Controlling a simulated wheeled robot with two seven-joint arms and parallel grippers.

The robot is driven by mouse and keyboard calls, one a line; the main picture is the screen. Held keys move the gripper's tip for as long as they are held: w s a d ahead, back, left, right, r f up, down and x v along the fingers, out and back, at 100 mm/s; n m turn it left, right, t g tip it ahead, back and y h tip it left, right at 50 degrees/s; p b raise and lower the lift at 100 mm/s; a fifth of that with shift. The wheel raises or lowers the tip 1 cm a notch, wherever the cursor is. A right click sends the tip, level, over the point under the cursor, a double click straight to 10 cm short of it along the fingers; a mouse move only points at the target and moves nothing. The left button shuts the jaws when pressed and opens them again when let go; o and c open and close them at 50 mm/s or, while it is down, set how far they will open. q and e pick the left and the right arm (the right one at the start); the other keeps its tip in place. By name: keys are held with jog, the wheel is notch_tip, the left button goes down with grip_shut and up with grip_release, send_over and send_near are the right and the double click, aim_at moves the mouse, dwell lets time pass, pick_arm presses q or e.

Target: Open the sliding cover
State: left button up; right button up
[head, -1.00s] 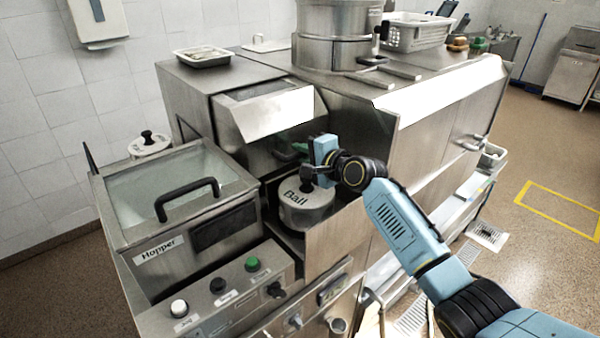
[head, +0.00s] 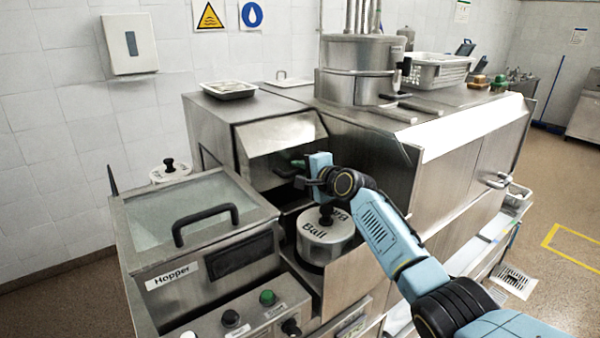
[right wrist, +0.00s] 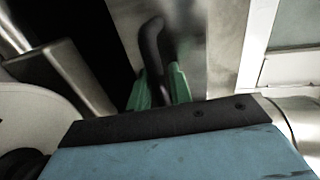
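The steel front panel (head: 262,174), which looks like the sliding cover, sits below the sloped steel hood of the middle machine. Its black handle (head: 284,171) stands out from the panel. My right gripper (head: 298,164) reaches in from the right to this handle, with its green fingers mostly hidden by its blue body. In the right wrist view the green fingers (right wrist: 159,90) lie on either side of the curved black handle (right wrist: 152,42) and appear closed on it. The bare steel panel (right wrist: 188,40) is behind the handle. My left gripper is out of view.
A lidded pot marked Ball (head: 326,246) stands just below my right gripper. The glass-topped hopper (head: 185,272) is at the left. The sloped hood (head: 284,134) overhangs the handle closely. A steel side wall (head: 352,284) stands beside the pot.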

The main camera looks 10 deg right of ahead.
jog(key=shift+o, duration=1.2)
jog(key=shift+s+d+r, duration=0.1)
jog(key=shift+s+d, duration=0.15)
jog(key=shift+s, duration=0.2)
jog(key=p+v, duration=0.1)
jog(key=v, duration=1.1)
jog(key=shift+s, duration=0.15)
